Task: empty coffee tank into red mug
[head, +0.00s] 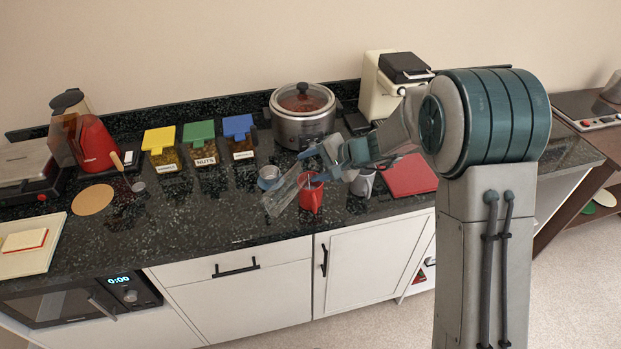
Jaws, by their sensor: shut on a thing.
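The red mug (313,200) stands upright on the dark speckled counter, near its front edge. My gripper (315,166) is shut on a clear, see-through tank (283,194). The tank is tilted, with its far end pointing down and left. It overlaps the left side of the red mug in the head view, and I cannot tell whether they touch. No coffee can be made out in the tank, and the inside of the mug is mostly hidden. The cream coffee machine (376,95) with a black top stands at the back, partly behind my arm.
A bluish cup (268,184) stands just left of the tank, a grey mug (362,185) right of the red mug. A red board (408,176) lies farther right. Behind are a slow cooker (303,128) and lidded containers (202,157). The counter's front left-middle is clear.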

